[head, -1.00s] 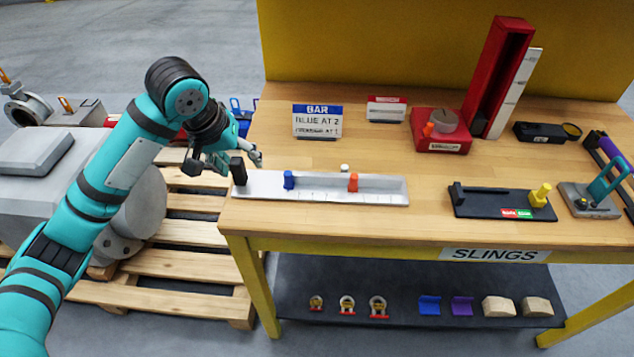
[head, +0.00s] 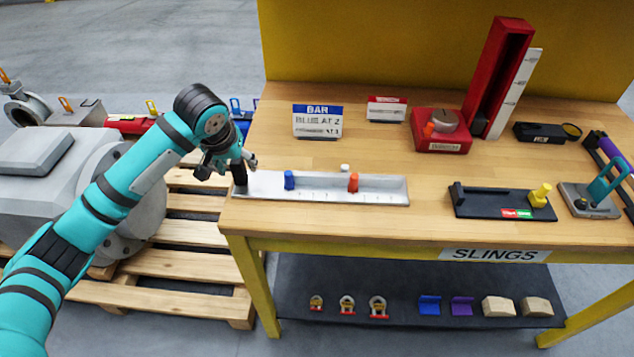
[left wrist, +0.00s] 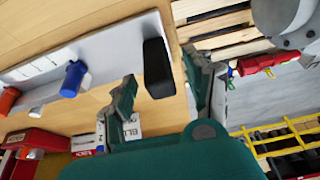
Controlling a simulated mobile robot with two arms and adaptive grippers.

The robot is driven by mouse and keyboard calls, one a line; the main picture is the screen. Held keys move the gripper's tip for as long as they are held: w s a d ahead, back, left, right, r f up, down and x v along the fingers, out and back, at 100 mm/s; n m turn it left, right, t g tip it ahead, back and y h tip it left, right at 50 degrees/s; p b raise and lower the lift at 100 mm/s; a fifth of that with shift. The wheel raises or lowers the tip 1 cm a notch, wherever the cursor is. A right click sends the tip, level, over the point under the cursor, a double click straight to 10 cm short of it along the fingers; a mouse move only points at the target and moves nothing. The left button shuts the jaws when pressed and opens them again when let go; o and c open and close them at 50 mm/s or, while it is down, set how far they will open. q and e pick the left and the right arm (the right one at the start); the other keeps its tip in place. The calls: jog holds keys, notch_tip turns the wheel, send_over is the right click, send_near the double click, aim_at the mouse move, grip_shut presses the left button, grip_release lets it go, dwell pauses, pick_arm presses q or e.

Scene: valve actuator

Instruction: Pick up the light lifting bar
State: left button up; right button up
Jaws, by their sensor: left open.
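The light lifting bar (head: 330,192) is a pale grey channel lying along the bench's front left. It carries a blue peg (head: 289,180), an orange peg (head: 353,182) and a black upright grip (head: 240,176) at its left end. My left gripper (head: 232,164) is open at this black grip. In the left wrist view, the black grip (left wrist: 158,68) shows between the two spread fingers of my left gripper (left wrist: 160,88), with gaps on both sides. The pale bar (left wrist: 95,55) runs to the left there. My right gripper is out of view.
Behind the bar stands a BAR sign (head: 318,121) reading "BLUE AT 2". A red box (head: 441,134), a black tray (head: 500,204) and a tall red holder (head: 497,75) are to the right. A pallet (head: 190,265) lies left of the bench.

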pick_arm(q)
jog(key=shift+x, duration=0.8)
jog(key=shift+r, duration=0.1)
grip_shut()
jog(key=shift+w+r, duration=0.1)
jog(key=shift+r, duration=0.1)
